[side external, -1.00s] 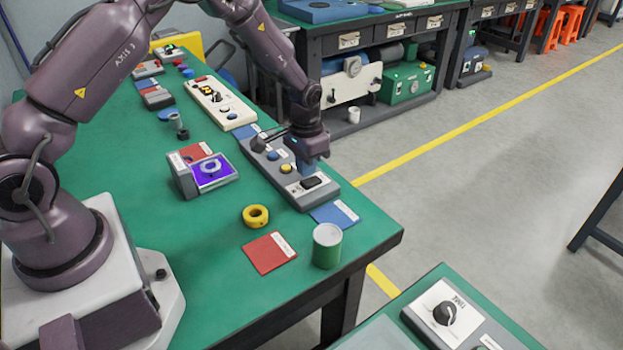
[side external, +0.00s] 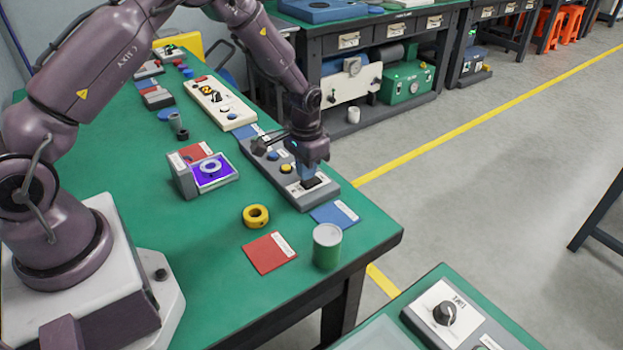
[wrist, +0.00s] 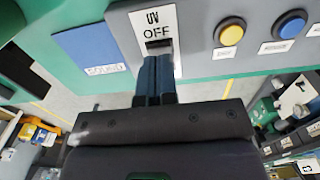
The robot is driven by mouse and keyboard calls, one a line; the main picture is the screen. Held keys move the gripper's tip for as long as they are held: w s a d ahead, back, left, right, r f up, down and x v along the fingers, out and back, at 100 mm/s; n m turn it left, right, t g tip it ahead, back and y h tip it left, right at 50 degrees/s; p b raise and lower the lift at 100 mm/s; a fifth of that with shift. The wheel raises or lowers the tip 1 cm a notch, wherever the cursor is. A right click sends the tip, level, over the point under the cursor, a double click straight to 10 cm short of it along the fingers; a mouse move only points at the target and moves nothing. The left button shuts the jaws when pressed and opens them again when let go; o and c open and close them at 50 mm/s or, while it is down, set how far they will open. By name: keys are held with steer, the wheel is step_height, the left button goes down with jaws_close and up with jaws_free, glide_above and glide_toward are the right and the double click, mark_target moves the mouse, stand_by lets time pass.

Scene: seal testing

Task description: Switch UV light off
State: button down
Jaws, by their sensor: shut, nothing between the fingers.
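The grey control panel (side external: 328,194) lies on the green table, with a yellow button (side external: 286,168) and a black switch near its front end. In the wrist view a label reading UV and OFF (wrist: 156,22) stands by the dark switch (wrist: 160,45). My gripper (side external: 308,177) is shut and empty, pointing down over this switch. Its blue fingertips (wrist: 157,60) are together at the switch and partly hide it; I cannot tell whether they touch it. The UV box (side external: 212,173) glows purple with a pale ring (side external: 210,168) in it.
A yellow ring (side external: 256,216), a red card (side external: 269,253), a green-and-white can (side external: 327,247) and a blue card (side external: 334,215) lie near the panel. A blue button (wrist: 290,24) sits along the panel. A cream control box (side external: 219,103) stands farther back.

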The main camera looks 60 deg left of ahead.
mark_target(305, 183)
steer(key=shift+f, duration=0.9)
stand_by(0.3)
steer(key=shift+r, duration=3.55)
steer(key=shift+s+f, duration=0.1)
steer(key=shift+s, duration=0.1)
steer(key=shift+s+d+f+g, duration=0.1)
steer(key=shift+s+f+g, duration=0.1)
steer(key=shift+s, duration=0.2)
steer(key=shift+s+d+f+g, duration=0.1)
steer(key=shift+s+g, duration=0.1)
steer(key=shift+s, duration=0.2)
steer(key=s+d+r+t, duration=0.3)
steer(key=s+r, duration=0.8)
steer(key=r, duration=0.2)
steer(key=s+d+r+t, duration=0.3)
steer(key=s+r, duration=0.8)
steer(key=r, duration=0.1)
steer(key=shift+s+r, duration=0.3)
steer(key=shift+r, duration=0.05)
